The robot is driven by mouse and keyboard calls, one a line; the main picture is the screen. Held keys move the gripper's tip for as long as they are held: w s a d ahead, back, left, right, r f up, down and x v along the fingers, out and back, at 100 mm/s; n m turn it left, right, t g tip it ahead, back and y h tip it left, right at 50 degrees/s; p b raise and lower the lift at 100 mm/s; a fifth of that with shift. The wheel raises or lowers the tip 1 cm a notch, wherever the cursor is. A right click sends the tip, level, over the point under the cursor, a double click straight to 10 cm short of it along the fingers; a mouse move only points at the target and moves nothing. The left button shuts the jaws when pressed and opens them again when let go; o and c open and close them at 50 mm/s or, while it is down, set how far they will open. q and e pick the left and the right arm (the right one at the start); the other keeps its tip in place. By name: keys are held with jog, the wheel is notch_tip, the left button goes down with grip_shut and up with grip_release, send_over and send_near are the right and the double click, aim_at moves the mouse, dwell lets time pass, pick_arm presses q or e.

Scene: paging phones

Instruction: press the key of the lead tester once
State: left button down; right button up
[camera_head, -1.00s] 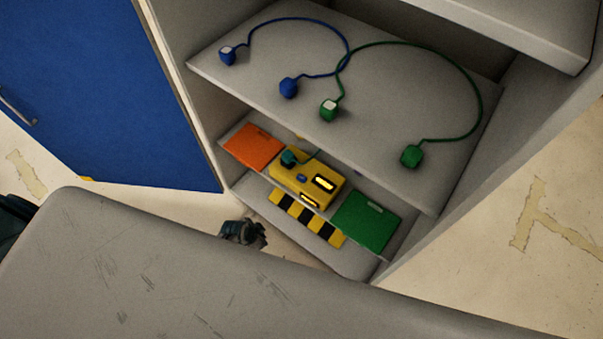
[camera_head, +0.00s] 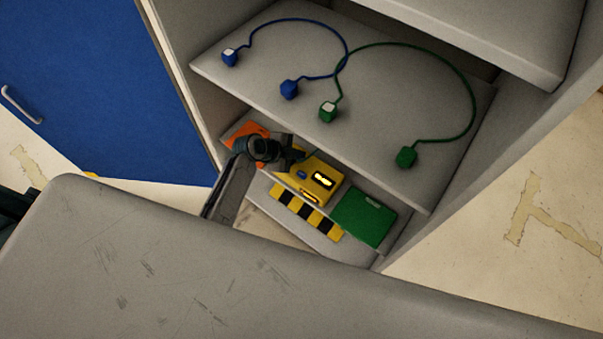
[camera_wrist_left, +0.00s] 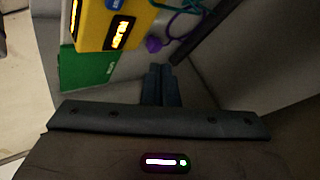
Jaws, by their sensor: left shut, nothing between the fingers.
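The lead tester, a yellow box (camera_head: 318,171), sits on the lower shelf of the open cabinet. It has lit displays and a small blue button (camera_head: 302,175), which looks like its key. In the left wrist view, the tester (camera_wrist_left: 97,25) is at the upper left, with the blue part (camera_wrist_left: 113,4) cut by the top edge. My left gripper (camera_head: 292,156) is at the tester's left end and covers part of it. Its fingers (camera_wrist_left: 160,70) are closed together and empty. I cannot tell whether they touch the tester. My right gripper is not in view.
An orange panel (camera_head: 243,131) and a green panel (camera_head: 364,216) flank the tester. Blue (camera_head: 289,89) and green (camera_head: 407,157) leads lie on the shelf above. A purple plug (camera_wrist_left: 153,45) shows near my fingers. A grey surface (camera_head: 200,270) fills the foreground.

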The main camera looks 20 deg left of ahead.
aim_at(298, 176)
pick_arm(q)
jog(key=shift+f, duration=0.15)
